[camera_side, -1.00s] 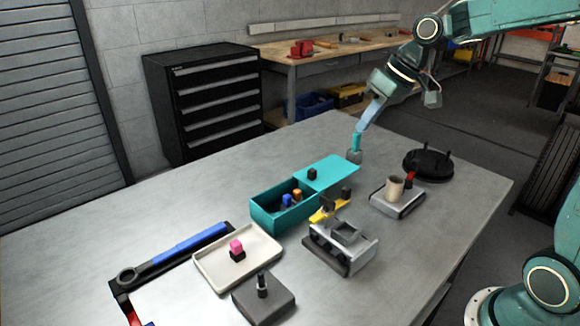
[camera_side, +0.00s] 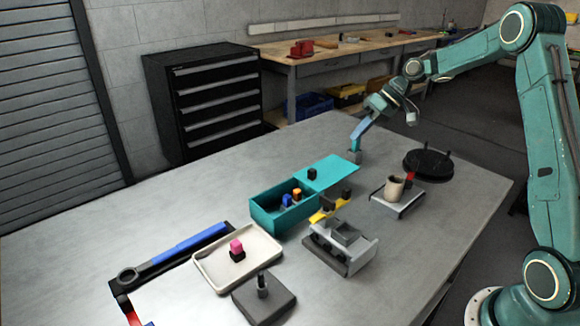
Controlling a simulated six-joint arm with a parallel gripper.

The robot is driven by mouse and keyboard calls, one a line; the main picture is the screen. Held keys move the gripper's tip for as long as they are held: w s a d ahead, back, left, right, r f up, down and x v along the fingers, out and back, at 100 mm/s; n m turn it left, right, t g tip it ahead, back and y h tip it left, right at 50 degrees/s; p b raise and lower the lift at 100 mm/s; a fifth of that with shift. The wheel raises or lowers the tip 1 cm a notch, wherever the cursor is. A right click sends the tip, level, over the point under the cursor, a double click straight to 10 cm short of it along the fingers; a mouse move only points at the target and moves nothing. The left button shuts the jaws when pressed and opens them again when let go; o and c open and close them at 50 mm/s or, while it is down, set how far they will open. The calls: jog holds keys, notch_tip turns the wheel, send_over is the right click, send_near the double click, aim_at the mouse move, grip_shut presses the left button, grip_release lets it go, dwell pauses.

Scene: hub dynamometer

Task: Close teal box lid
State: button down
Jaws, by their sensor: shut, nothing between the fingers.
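The teal box (camera_side: 268,222) stands open near the middle of the table, with blue and orange pieces (camera_side: 292,197) inside. Its flat teal lid (camera_side: 336,168) extends from the box's far side toward the back right, leaving the box's top uncovered. A black knob (camera_side: 312,174) stands on the lid. My gripper (camera_side: 356,143) is shut and empty, pointing down at the lid's far right end. A small grey piece (camera_side: 354,156) shows right at its tips; I cannot tell whether they touch it or the lid.
A grey fixture (camera_side: 345,248) with a yellow part (camera_side: 325,212) stands right of the box. A cup (camera_side: 394,188) on a block and a black round stand (camera_side: 428,164) are farther right. A cream tray (camera_side: 215,272) lies front left. The table's back left is clear.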

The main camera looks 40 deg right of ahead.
jog(key=shift+a, duration=0.1)
send_near(324, 176)
jog(key=w+f, duration=0.3)
jog(key=shift+w+a+f, duration=0.2)
jog(key=shift+w+f, duration=0.05)
jog(key=shift+w+a+f, duration=0.15)
jog(key=shift+a+f, duration=0.05)
jog(key=shift+a, duration=1.9)
jog(key=a, duration=1.5)
jog(key=shift+a, duration=0.4)
